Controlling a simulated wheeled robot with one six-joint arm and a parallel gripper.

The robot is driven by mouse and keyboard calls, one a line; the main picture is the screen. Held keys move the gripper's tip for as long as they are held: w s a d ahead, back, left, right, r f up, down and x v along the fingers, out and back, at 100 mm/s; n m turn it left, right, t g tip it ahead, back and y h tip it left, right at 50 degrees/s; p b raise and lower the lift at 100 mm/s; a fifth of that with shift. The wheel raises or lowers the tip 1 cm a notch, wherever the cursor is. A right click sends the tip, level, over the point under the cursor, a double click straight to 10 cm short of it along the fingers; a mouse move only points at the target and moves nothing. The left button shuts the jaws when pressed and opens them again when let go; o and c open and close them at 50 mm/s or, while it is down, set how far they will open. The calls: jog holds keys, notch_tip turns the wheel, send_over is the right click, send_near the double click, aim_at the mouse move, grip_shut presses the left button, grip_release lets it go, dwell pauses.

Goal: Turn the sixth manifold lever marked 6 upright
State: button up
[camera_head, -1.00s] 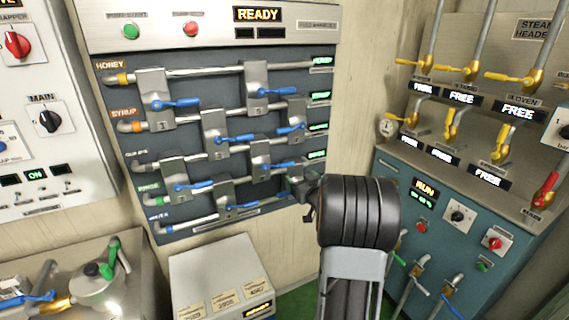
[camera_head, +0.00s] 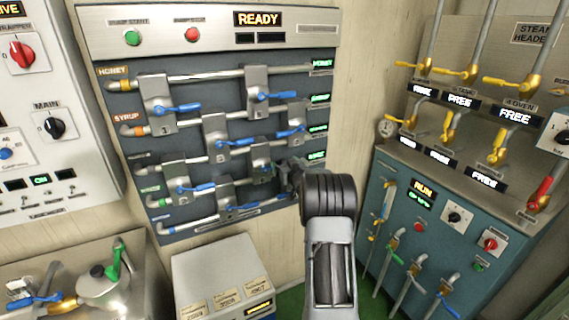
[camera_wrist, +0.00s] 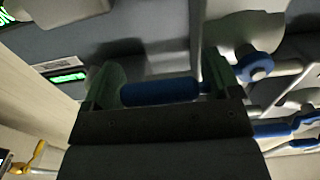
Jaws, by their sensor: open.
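The manifold panel (camera_head: 225,105) carries several grey valve blocks with blue levers, and all the handles lie roughly level. My gripper (camera_head: 284,172) is at the panel's lower right, by the valve block (camera_head: 260,156) whose blue lever it largely covers. The mark on that block is too small to read surely, so I cannot tell if it is lever 6. In the wrist view a blue lever handle (camera_wrist: 160,92) lies crosswise between the two green fingers of my open gripper (camera_wrist: 165,85). The fingers stand apart at either end of the handle. Whether they touch it is unclear.
Neighbouring blue levers (camera_head: 290,131) and (camera_wrist: 285,128) sit close above and beside my gripper. A blue-green steam cabinet (camera_head: 450,215) with yellow levers stands to the right. A white box (camera_head: 222,265) stands below the panel, and a steel counter with a pot (camera_head: 100,285) is at left.

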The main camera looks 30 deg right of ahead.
jog(key=shift+w, duration=0.2)
jog(key=shift+c, duration=0.3)
jog(key=c, duration=1.2)
